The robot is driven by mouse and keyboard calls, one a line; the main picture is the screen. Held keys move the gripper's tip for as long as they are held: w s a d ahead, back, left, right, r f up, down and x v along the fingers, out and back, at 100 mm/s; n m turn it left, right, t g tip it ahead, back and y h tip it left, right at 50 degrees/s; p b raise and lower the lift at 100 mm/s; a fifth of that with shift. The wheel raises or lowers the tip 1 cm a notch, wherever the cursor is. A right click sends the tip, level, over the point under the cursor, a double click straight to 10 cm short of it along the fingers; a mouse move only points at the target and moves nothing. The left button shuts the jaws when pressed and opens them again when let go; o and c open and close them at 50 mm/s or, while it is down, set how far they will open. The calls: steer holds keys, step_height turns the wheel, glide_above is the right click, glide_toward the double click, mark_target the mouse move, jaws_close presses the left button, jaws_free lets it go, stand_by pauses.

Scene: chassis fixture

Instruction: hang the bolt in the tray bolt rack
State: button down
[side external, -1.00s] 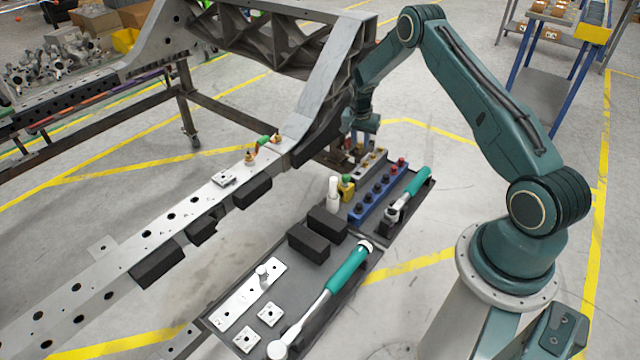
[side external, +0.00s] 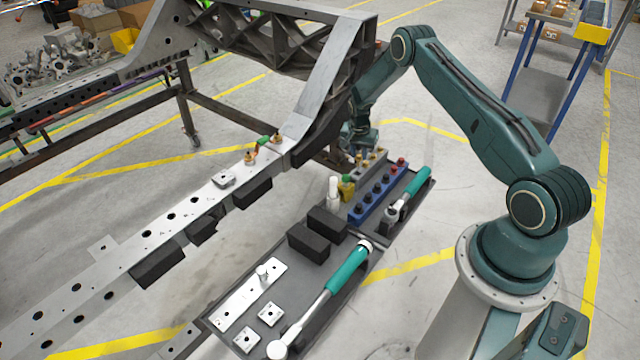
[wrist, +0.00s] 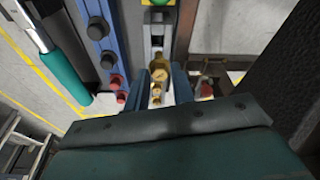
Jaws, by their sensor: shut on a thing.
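My gripper (wrist: 161,86) is shut on a brass-coloured bolt (wrist: 159,74), seen between its fingers in the wrist view. In the side view my gripper (side external: 359,150) is low over the far end of the grey bolt rack (side external: 366,168). The rack also shows in the wrist view as a narrow grey strip (wrist: 154,42), directly beyond the bolt. Other brass bolts (side external: 379,152) show at the rack in the side view. The bolt's lower end is hidden, so I cannot tell whether it is seated in a slot.
The blue socket rack (side external: 377,193) with dark and red knobs stands close beside the bolt rack. A green-handled ratchet (side external: 410,195) lies in the tray. The dark chassis beam (side external: 322,140) rises close on the other side. A yellow-green bottle (side external: 347,187) stands at the near end.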

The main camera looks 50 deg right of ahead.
mark_target(358, 160)
steer(key=shift+a+x, duration=0.25)
steer(key=shift+x, duration=0.85)
steer(key=shift+f, duration=0.35)
steer(key=shift+f, duration=0.35)
steer(key=shift+f, duration=0.35)
steer(key=shift+f, duration=0.35)
steer(key=shift+f, duration=0.35)
steer(key=shift+f, duration=0.2)
